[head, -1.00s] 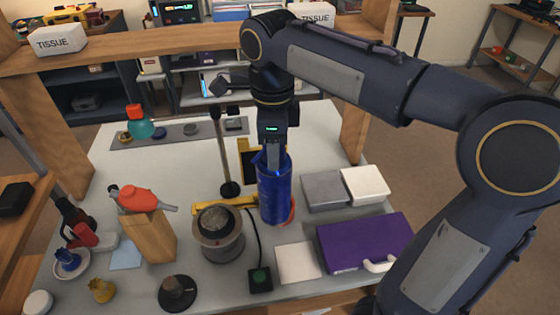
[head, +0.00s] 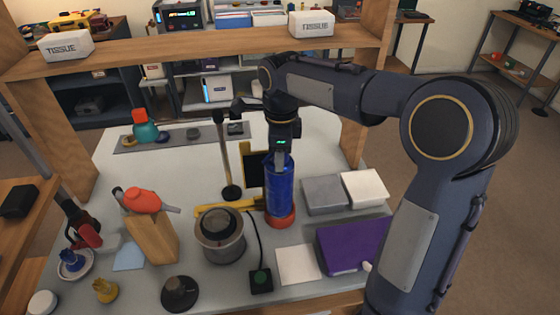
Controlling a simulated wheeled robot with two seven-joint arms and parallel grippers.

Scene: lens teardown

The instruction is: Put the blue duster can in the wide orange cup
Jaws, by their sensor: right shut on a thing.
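The blue duster can (head: 279,190) stands upright in the middle of the table in the head view. My right gripper (head: 280,155) reaches down from above and is shut on the top of the can. The wide orange cup (head: 281,218) is directly under the can, and its orange rim shows around the can's lower end. The can's bottom is hidden by the cup, so I cannot tell whether it rests on the cup's floor. My left gripper is not in view.
A metal pot (head: 220,235) stands left of the cup, with a yellow bar (head: 228,207) behind it. A thin black stand (head: 228,165) rises behind. Grey (head: 323,194) and white boxes (head: 364,187) and a purple box (head: 350,245) lie to the right. A wooden shelf (head: 200,55) spans the back.

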